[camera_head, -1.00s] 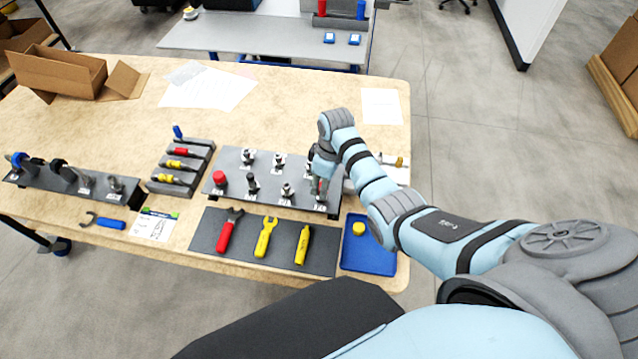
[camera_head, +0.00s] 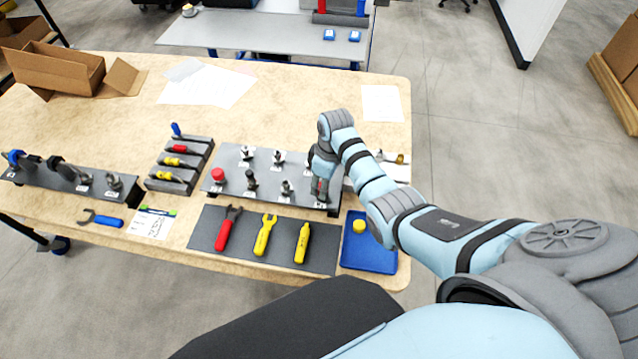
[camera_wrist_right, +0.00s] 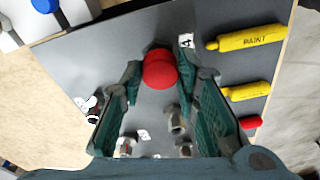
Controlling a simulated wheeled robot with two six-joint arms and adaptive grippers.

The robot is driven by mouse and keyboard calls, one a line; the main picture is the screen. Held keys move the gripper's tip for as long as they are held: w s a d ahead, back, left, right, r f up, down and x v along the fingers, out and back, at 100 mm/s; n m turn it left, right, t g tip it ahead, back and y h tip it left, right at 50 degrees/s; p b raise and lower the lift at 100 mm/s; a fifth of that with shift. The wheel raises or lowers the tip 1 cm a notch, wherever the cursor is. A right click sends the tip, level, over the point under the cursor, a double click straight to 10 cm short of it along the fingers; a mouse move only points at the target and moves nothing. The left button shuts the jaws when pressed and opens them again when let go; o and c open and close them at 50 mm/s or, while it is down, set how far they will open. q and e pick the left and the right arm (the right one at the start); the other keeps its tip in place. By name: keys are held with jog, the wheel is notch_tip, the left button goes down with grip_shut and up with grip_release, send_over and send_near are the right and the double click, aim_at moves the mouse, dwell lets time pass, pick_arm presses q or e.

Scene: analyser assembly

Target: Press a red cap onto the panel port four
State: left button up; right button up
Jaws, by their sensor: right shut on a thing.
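The grey panel (camera_head: 268,197) lies on the wooden table and bears several upright metal ports. One red cap (camera_head: 217,174) sits on the port at the panel's front left. My right gripper (camera_head: 320,194) is over the panel's front right corner, pointing down. In the right wrist view, its fingers (camera_wrist_right: 160,84) are shut on another red cap (camera_wrist_right: 160,70), right beside the label "4" (camera_wrist_right: 186,41). The port under this cap is hidden, so I cannot tell how far the cap sits on it. My left gripper is not in view.
A dark mat (camera_head: 283,255) with red and yellow tools lies in front of the panel. A blue tray (camera_head: 370,257) with a yellow cap (camera_head: 359,226) is at the front right. A tool rack (camera_head: 180,186) stands left of the panel.

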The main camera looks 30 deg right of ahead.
jog(key=shift+f, duration=0.25)
jog(key=o, duration=0.9)
jog(key=shift+r, duration=0.1)
jog(key=r, duration=0.8)
jog(key=d+r, duration=0.1)
jog(key=r, duration=0.2)
jog(key=shift+s+r, duration=0.4)
